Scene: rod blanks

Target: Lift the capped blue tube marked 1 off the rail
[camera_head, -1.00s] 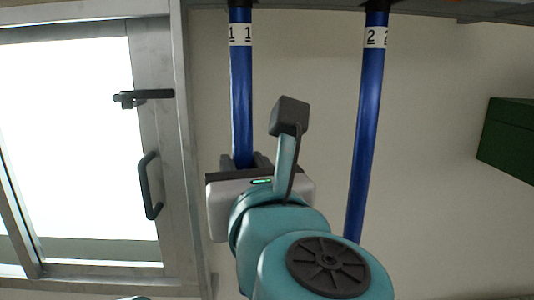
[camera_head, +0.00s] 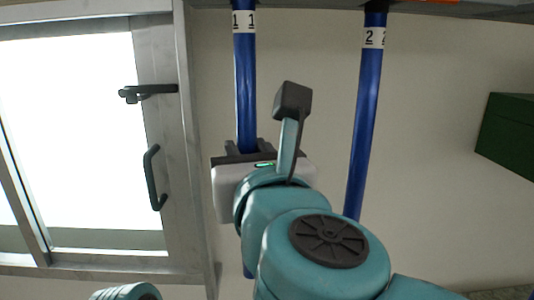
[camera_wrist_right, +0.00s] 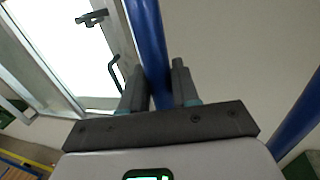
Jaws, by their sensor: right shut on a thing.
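The blue tube marked 1 (camera_head: 245,85) hangs upright from the rail (camera_head: 310,10) at the top of the head view, its white label near the upper end. Its cap is not clearly visible. My right gripper (camera_head: 247,148) is shut on this tube well below the label; in the right wrist view the tube (camera_wrist_right: 148,40) runs between the two fingers (camera_wrist_right: 160,88). The tube's lower part is mostly hidden behind my right gripper and arm. My left gripper is out of view.
A second blue tube marked 2 (camera_head: 364,120) hangs to the right, its lower end hidden behind my arm. A glazed door with a dark handle (camera_head: 154,178) stands at left. A dark green box (camera_head: 508,135) is at the right edge. Bare wall lies between.

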